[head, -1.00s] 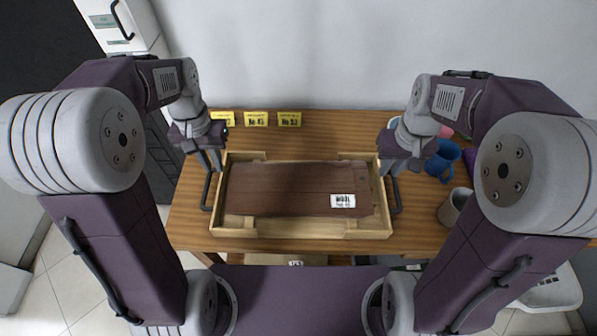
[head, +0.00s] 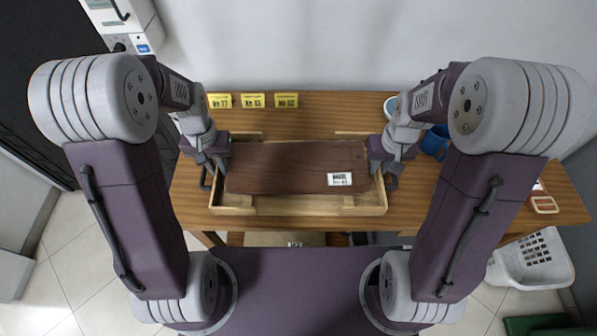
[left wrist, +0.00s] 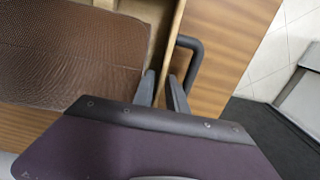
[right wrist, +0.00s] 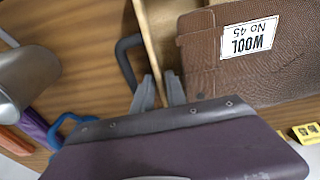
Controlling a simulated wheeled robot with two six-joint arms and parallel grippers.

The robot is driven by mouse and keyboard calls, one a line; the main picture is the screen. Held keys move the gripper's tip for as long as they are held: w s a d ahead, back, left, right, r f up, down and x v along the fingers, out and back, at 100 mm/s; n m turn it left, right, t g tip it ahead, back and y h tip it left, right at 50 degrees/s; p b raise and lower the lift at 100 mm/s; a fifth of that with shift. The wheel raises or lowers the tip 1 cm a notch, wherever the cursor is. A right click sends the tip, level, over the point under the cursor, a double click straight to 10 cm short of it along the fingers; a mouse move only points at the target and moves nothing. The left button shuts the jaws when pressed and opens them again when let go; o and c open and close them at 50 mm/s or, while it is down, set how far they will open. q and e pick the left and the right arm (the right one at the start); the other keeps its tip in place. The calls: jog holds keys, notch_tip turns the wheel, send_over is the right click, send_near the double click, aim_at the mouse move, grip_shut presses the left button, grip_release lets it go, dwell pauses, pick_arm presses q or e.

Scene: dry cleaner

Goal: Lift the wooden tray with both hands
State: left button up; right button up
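The wooden tray (head: 300,211) lies on the table with a flat brown textured piece (head: 285,180) in it, which bears a white "WOOL No 45" label. A dark loop handle (left wrist: 195,62) sticks out at one tray end, another (right wrist: 126,58) at the other. My left gripper (left wrist: 160,80) is at the left end, its fingers on either side of the end wall. My right gripper (right wrist: 158,80) straddles the right end wall in the same way. Whether the fingers press on the walls cannot be told. In the head view the fingertips are hidden.
Yellow numbered tags (head: 252,100) stand along the table's back. A blue mug (head: 434,143) stands to the right of my right gripper, and a grey metallic cup (right wrist: 25,80) shows in the right wrist view. A white basket (head: 535,258) stands on the floor at right.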

pick_arm(q)
jog(key=shift+s, duration=0.1)
pick_arm(e)
jog(key=shift+s, duration=0.1)
pick_arm(q)
grip_shut()
pick_arm(e)
grip_shut()
dwell(1.1)
